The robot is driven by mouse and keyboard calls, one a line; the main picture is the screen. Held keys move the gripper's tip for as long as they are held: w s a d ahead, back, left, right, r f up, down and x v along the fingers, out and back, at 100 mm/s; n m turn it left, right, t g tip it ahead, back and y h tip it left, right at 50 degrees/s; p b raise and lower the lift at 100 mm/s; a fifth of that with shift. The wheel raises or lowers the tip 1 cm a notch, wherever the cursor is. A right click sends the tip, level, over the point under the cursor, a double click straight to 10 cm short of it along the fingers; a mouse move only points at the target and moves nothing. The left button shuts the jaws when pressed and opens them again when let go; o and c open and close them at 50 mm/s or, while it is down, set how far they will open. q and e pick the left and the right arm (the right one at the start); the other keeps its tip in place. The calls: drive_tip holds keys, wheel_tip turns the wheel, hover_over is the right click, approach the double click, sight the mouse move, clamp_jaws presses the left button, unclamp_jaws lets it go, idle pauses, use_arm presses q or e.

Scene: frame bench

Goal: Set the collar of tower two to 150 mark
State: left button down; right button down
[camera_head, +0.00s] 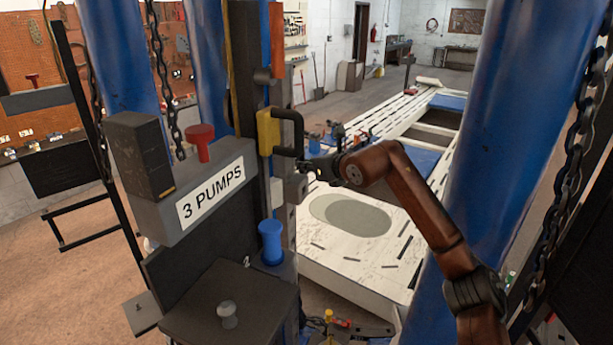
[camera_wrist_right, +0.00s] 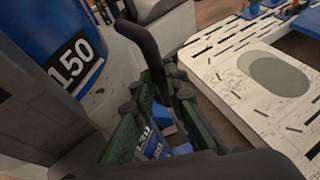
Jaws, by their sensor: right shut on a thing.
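A yellow block with a black D-shaped handle (camera_head: 297,122), seemingly the collar, sits on a dark upright column (camera_head: 245,60). My right gripper (camera_head: 308,168) is at the handle's lower end and is shut on it. In the right wrist view the black handle (camera_wrist_right: 143,32) runs down between the green fingers (camera_wrist_right: 155,110). A black plate reading 150 (camera_wrist_right: 75,62) is on a blue surface at the upper left there. A smaller blue label (camera_wrist_right: 150,140) shows between the fingers; its number is hard to read. My left gripper is out of view.
A grey box labelled 3 PUMPS (camera_head: 210,195) with a red knob (camera_head: 201,140) stands left of the column. A blue spool-like part (camera_head: 271,240) is below. Thick blue posts (camera_head: 515,130) and hanging chains flank the space. A white slotted bench (camera_head: 350,250) lies behind.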

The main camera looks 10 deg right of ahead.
drive_tip(key=shift+r, duration=0.45)
drive_tip(key=c, duration=2.2)
unclamp_jaws()
drive_tip(key=v, duration=1.2)
drive_tip(key=shift+w+d, duration=0.1)
